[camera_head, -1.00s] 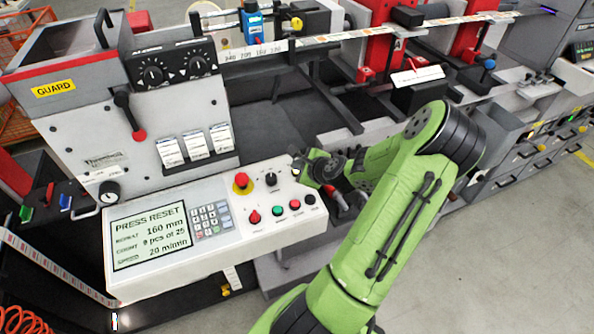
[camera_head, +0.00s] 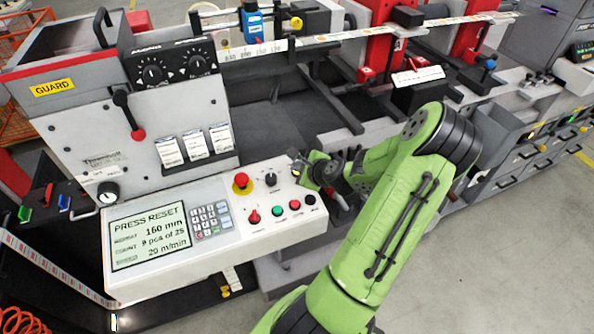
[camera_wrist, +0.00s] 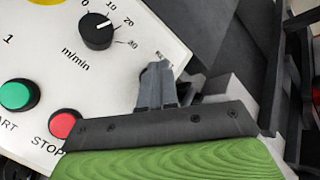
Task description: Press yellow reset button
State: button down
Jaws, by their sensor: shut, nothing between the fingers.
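The white control panel (camera_head: 150,268) slopes at the machine's front. A small yellow spot (camera_head: 295,171) shows at its upper right edge beside my gripper (camera_head: 299,161); it may be the yellow reset button, mostly hidden. In the wrist view my gripper (camera_wrist: 158,72) is shut and empty, its fingertips over the panel's corner by a partly covered label that seems to read RESET. No yellow button shows there, and I cannot tell whether the fingertips touch one. The display (camera_head: 148,236) reads PRESS RESET, 160 mm, 9 pcs of 25, 20 m/min.
A speed knob (camera_wrist: 96,31), a green start button (camera_wrist: 16,95) and a red stop button (camera_wrist: 64,124) lie left of the fingers. A red emergency button (camera_head: 241,180) on a yellow collar stands further left. Dark machine parts lie right of the panel; open floor (camera_head: 480,270) is at lower right.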

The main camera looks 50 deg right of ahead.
jog(key=shift+f, duration=0.15)
jog(key=shift+s+r+p, duration=0.1)
jog(key=shift+r+p, duration=0.7)
jog(key=shift+r, duration=0.1)
jog(key=r+p, duration=0.4)
jog(key=r, duration=0.1)
jog(key=shift+s+a, duration=0.2)
jog(key=shift+s, duration=0.15)
dwell(0.6)
